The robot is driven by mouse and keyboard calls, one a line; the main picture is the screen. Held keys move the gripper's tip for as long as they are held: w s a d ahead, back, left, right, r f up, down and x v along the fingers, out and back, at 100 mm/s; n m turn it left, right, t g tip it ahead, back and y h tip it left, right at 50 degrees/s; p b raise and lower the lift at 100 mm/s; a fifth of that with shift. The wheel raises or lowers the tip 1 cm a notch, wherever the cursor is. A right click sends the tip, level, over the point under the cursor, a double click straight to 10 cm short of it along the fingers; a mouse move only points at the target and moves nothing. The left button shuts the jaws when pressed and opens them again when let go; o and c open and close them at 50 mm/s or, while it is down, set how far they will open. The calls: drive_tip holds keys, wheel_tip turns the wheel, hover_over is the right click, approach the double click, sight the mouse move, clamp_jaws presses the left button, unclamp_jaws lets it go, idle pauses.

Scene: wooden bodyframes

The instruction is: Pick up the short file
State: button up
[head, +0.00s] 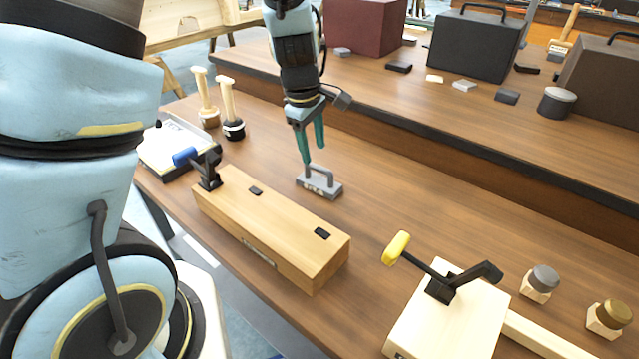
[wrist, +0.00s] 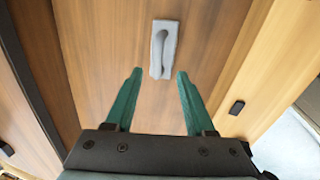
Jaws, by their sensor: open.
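A small grey block with a raised handle, which looks like the short file (head: 322,189), lies on the brown workbench behind the long wooden block. In the wrist view the short file (wrist: 163,50) is ahead of the fingertips, roughly centred between them, its handle running lengthwise. My gripper (head: 314,152) points down just above the file in the head view, with its teal fingers apart. In the wrist view my gripper (wrist: 160,73) is open, with nothing between the fingers. Exact contact with the file cannot be told.
The long wooden block (head: 275,222) with a blue-handled clamp (head: 196,162) stands in front of the file. A yellow-handled clamp (head: 430,270) on a pale board is at right. Two wooden-handled tools (head: 230,108) stand at left. A raised shelf (head: 450,125) runs behind.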

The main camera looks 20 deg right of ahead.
sight(318, 166)
drive_tip(key=shift+w+d+f+p, duration=0.15)
drive_tip(key=shift+d+f+p, duration=0.1)
drive_tip(key=shift+f, duration=1)
drive_tip(key=shift+w+d+f+p, duration=0.1)
drive_tip(key=shift+w+d+f, duration=0.15)
drive_tip(key=shift+f, duration=0.95)
drive_tip(key=shift+w+d+f+p, duration=0.1)
drive_tip(key=shift+d+f+p, duration=0.15)
drive_tip(key=shift+f, duration=1)
drive_tip(key=shift+c, duration=0.3)
clamp_jaws()
